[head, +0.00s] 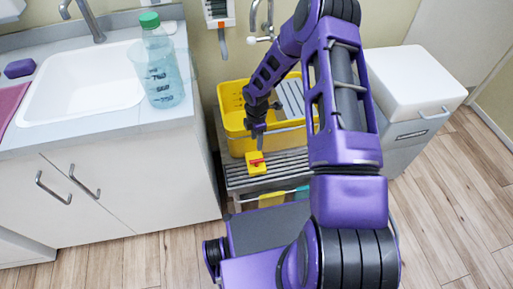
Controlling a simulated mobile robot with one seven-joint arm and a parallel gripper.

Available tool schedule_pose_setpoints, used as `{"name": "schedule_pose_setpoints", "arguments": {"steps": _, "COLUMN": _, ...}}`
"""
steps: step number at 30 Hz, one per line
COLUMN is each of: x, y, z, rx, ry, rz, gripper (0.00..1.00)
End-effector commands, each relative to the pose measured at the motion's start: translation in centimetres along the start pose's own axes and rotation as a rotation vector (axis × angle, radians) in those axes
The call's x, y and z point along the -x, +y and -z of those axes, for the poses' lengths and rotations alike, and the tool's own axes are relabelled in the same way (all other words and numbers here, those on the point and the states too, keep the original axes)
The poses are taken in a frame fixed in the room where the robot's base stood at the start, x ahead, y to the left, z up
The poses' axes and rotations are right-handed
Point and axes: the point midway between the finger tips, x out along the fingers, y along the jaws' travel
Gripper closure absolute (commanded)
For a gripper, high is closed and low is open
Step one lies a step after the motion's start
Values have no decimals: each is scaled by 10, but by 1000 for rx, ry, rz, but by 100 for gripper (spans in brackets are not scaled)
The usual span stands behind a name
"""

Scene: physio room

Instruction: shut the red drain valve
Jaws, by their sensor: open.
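The red drain valve (257,162) shows as a small red handle on a yellow block (255,170). The block is at the front of the grey slatted bench (240,183), in the middle of the head view. My gripper (258,143) points down just above and behind the red handle. It is open, with nothing seen between its fingers. I cannot tell from this view whether a fingertip touches the handle. The handle is small here, and its exact angle is hard to read.
A yellow tub (234,108) stands on the bench behind my gripper. A sink counter (105,128) with a clear green-capped bottle (162,72) is on the left. A white-lidded grey bin (413,80) is on the right. Open wooden floor (455,200) lies at right.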

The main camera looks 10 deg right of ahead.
Motion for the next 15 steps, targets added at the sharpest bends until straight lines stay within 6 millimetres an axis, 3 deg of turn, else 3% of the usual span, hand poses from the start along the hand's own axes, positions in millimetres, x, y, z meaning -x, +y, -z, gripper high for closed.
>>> {"name": "schedule_pose_setpoints", "arguments": {"steps": 1, "x": 11, "y": 0, "z": 0, "rx": 0, "ry": 0, "rz": -2, "gripper": 45}}
{"name": "schedule_pose_setpoints", "arguments": {"steps": 6, "x": 30, "y": 0, "z": 0, "rx": 0, "ry": 0, "rz": 0, "gripper": 45}}
{"name": "schedule_pose_setpoints", "arguments": {"steps": 15, "x": 36, "y": 0, "z": 0, "rx": 0, "ry": 0, "rz": 0, "gripper": 45}}
